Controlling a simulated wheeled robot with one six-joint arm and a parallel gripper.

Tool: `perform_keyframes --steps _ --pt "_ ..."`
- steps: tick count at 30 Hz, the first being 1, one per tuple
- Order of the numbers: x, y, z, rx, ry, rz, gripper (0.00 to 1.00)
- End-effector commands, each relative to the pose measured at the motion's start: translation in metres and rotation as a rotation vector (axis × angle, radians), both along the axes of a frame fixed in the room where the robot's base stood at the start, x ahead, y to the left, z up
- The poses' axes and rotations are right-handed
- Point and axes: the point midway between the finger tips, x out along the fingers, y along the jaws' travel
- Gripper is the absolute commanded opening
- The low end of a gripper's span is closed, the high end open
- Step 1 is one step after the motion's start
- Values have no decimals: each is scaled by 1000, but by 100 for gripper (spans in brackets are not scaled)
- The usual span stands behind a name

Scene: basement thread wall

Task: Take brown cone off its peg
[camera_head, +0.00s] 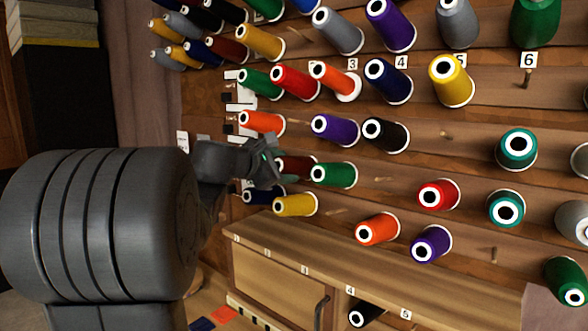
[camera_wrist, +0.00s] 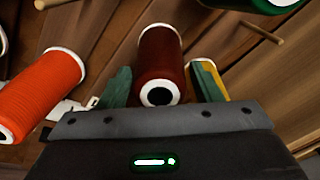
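The brown cone (camera_wrist: 161,58) is dark red-brown, with a white-rimmed end facing the wrist camera. In the wrist view it lies between the two fingers of my gripper (camera_wrist: 163,86), with a narrow gap seen on each side. The gripper looks open around it; contact with the cone cannot be made out. In the head view my gripper (camera_head: 270,166) is at the thread wall and partly covers the brown cone (camera_head: 297,164). The cone's peg is hidden.
A green cone (camera_head: 334,174) is close on the right, a yellow cone (camera_head: 296,205) below. An orange cone (camera_wrist: 42,95) lies left in the wrist view, and a bare peg (camera_wrist: 262,32) sticks out upper right. A wooden cabinet (camera_head: 285,285) stands below.

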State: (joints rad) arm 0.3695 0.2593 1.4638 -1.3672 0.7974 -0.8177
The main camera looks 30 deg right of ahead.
Motion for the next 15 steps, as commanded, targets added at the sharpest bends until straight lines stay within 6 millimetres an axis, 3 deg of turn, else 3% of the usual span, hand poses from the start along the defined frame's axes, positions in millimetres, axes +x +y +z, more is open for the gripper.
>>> perform_keyframes --steps 1,4,15 --pt "0 0 0 0 0 0 48" --pt "0 0 0 0 0 0 28" --pt "-6 17 5 -1 -2 2 28"
